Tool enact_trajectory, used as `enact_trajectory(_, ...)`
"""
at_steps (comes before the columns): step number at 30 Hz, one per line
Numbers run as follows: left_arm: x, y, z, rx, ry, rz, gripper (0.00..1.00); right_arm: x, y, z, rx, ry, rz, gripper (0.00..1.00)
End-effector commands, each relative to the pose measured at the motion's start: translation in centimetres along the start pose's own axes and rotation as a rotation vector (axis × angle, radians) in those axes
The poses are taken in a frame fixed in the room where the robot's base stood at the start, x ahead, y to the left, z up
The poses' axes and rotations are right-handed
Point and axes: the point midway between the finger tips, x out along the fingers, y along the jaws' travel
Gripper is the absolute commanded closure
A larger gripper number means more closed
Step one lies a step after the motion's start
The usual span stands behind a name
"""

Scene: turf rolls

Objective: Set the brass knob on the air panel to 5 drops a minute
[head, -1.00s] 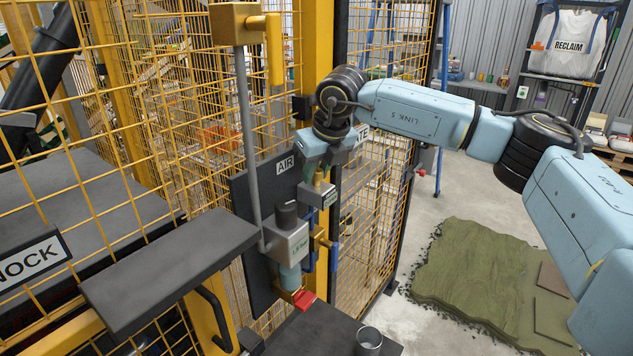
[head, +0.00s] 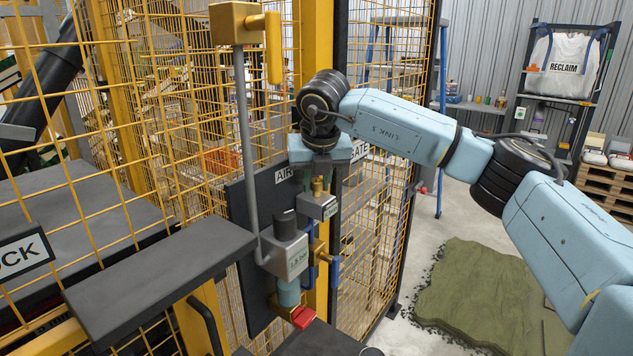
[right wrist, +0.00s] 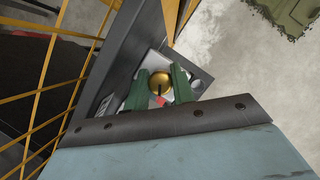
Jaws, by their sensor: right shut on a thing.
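The air panel (head: 247,200) is a dark upright board on the yellow mesh fence, marked AIR. On it a small grey block (head: 317,207) carries the brass knob (head: 317,188) on top. My right gripper (head: 318,182) comes down from above, shut on the brass knob. In the right wrist view its green fingers (right wrist: 160,88) stand on either side of the round knob (right wrist: 160,80). The knob has a dark line on it and a small red patch beside it. I cannot read the drops setting. My left gripper is out of view.
Below is a grey regulator (head: 289,254) with a black cap, a blue-green bowl and a red tap (head: 303,317). A yellow-handled valve (head: 273,45) stands above on a grey pipe. A dark shelf (head: 160,280) juts out at left. Green turf (head: 475,295) lies on the floor.

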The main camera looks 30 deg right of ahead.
Motion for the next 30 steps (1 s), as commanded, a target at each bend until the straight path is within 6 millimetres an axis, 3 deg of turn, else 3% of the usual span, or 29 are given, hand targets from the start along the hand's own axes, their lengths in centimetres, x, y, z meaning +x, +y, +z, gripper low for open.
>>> enact_trajectory(7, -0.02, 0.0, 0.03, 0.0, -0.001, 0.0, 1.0, -0.16, -0.02, 0.12, 0.001, -0.003, 0.002, 0.98)
enact_trajectory(8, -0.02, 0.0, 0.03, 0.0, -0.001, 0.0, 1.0, -0.16, -0.03, 0.12, 0.001, -0.003, 0.002, 0.72)
enact_trajectory(12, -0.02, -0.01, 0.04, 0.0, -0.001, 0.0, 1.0, -0.11, -0.02, 0.08, 0.0, -0.002, 0.001, 0.54)
enact_trajectory(30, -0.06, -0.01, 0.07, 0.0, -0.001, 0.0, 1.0, 0.01, 0.18, -0.08, -0.009, 0.001, 0.005, 0.54)
